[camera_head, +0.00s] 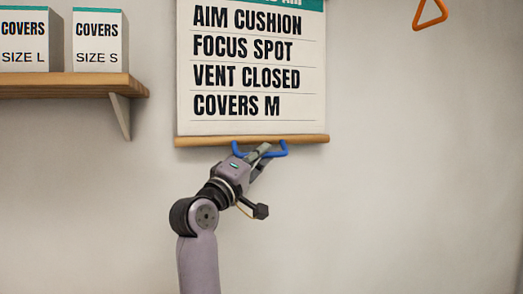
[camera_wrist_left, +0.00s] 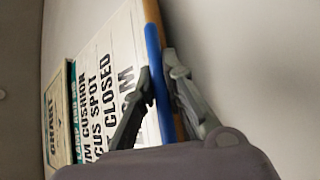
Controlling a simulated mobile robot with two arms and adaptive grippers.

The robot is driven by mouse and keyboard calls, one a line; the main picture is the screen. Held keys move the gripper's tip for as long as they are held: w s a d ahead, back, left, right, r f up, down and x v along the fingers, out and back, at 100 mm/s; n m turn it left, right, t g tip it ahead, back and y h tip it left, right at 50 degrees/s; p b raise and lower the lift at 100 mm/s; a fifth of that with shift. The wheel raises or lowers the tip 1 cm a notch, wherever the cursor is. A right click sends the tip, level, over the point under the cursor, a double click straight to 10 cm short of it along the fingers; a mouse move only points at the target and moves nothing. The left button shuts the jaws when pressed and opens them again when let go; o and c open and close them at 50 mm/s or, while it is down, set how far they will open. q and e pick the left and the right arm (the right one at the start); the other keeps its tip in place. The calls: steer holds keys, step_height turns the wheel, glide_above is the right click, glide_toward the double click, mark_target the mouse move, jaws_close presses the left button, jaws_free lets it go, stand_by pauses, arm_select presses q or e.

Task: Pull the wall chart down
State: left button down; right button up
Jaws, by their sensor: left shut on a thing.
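The wall chart (camera_head: 251,115) hangs on the wall in the head view, unrolled far enough to show lines such as "AIM CUSHION", "FOCUS SPOT", "VENT CLOSED" and "COVERS M". A wooden rod (camera_head: 305,139) runs along its bottom edge. A blue pull handle (camera_head: 281,151) hangs below the rod. My left gripper (camera_head: 264,150) reaches up from below and is shut on the blue handle. In the left wrist view the blue handle (camera_wrist_left: 153,50) passes between the two grey fingers (camera_wrist_left: 160,95), with the chart (camera_wrist_left: 110,75) behind. My right gripper is not in view.
A wooden shelf (camera_head: 70,91) at the left carries a "COVERS SIZE L" box (camera_head: 25,45) and a "COVERS SIZE S" box (camera_head: 97,45). An orange triangular handle (camera_head: 430,14) hangs at the upper right. The wall below the chart is bare.

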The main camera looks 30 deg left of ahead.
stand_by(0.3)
arm_select(q)
steer(key=c, duration=1.7)
jaws_free()
steer(key=shift+o, duration=0.2)
steer(key=v, duration=1.2)
